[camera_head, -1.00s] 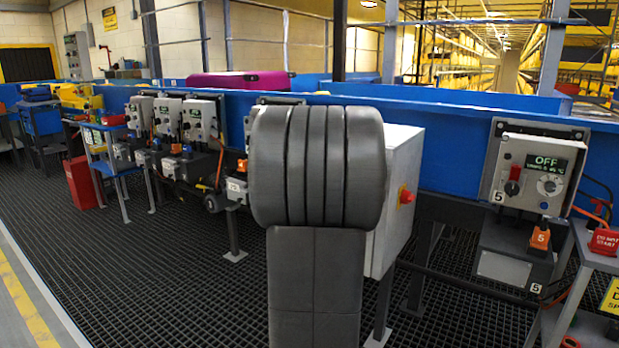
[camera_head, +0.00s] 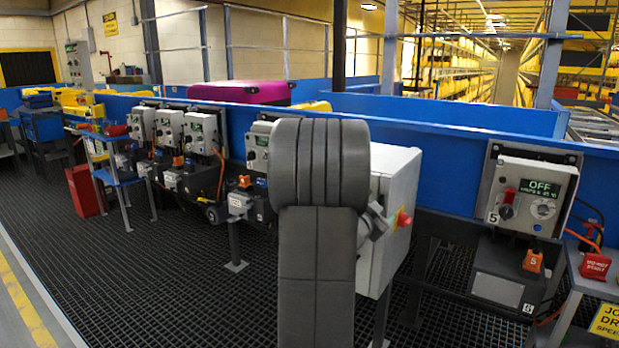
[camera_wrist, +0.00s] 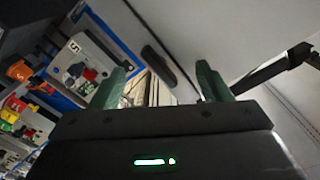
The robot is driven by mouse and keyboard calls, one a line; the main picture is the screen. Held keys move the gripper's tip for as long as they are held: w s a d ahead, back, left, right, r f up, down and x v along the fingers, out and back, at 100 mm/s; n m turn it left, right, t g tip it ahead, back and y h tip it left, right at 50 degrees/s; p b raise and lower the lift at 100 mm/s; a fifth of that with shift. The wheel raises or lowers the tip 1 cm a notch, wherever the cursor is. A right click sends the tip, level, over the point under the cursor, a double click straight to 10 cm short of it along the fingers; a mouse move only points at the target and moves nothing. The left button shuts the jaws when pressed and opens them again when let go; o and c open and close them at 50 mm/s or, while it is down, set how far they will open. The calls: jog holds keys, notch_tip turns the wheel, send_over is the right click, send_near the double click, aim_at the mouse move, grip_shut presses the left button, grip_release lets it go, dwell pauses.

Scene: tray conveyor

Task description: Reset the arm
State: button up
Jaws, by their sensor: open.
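My gripper (camera_wrist: 158,88) shows in the wrist view with its two green fingers apart and nothing between them. A dark body with a lit green bar lies below the fingers. In the wrist view the gripper is tilted, with a pale ceiling-like surface above it. In the head view my grey padded arm stands upright in the middle and hides part of the conveyor side. The gripper itself does not show there.
The blue conveyor (camera_head: 420,108) runs across, with a magenta case (camera_head: 240,92) on it. A control box reading OFF (camera_head: 530,198) stands at right, beside a red tag (camera_head: 594,266). A white cabinet (camera_head: 395,180) stands behind my arm. Dark grating (camera_head: 150,270) at left is clear.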

jog(key=n+p, duration=0.2)
jog(key=n, duration=0.1)
jog(key=shift+a+r, duration=0.1)
jog(key=shift+r, duration=0.15)
jog(key=shift+f+n+p, duration=0.15)
jog(key=shift+n+p, duration=1.2)
jog(key=shift+n, duration=0.35)
